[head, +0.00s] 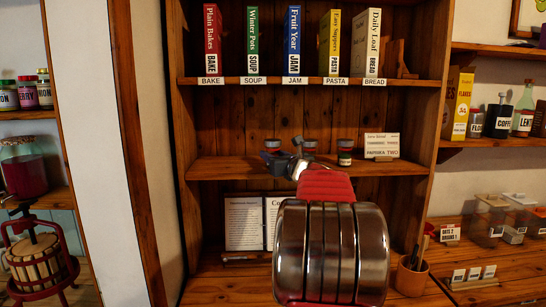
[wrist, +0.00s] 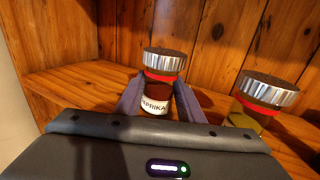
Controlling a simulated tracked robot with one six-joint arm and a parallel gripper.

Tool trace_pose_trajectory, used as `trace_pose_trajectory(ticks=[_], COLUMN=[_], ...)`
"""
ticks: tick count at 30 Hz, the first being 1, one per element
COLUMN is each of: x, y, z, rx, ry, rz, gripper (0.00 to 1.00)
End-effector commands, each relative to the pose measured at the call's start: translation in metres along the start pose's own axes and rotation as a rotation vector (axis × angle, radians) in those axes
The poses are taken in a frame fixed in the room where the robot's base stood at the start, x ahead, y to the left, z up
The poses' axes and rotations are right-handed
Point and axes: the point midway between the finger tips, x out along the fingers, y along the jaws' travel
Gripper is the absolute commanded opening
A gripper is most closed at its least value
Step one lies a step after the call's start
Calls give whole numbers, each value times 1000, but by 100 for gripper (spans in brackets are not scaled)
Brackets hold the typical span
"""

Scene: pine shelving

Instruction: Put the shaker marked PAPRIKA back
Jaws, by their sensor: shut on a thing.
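The PAPRIKA shaker (wrist: 157,92) has a silver lid, a red band and dark red contents.
A shaker with yellowish contents (wrist: 262,100) stands close on the right in the wrist view. In the head view another shaker (head: 344,153) and a printed card (head: 381,146) stand farther right. Books (head: 293,40) fill the shelf above. The shelf's left part is clear.

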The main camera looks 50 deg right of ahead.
Motion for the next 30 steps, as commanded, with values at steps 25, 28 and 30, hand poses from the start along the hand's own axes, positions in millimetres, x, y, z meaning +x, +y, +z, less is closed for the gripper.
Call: trace_pose_trajectory(ticks=[25,28,30], x=[0,0,-2], y=[1,1,1], z=[-3,-1,0], rx=[-1,-1,-1], ry=[0,0,0], rz=[1,1,1], gripper=[53,53,53])
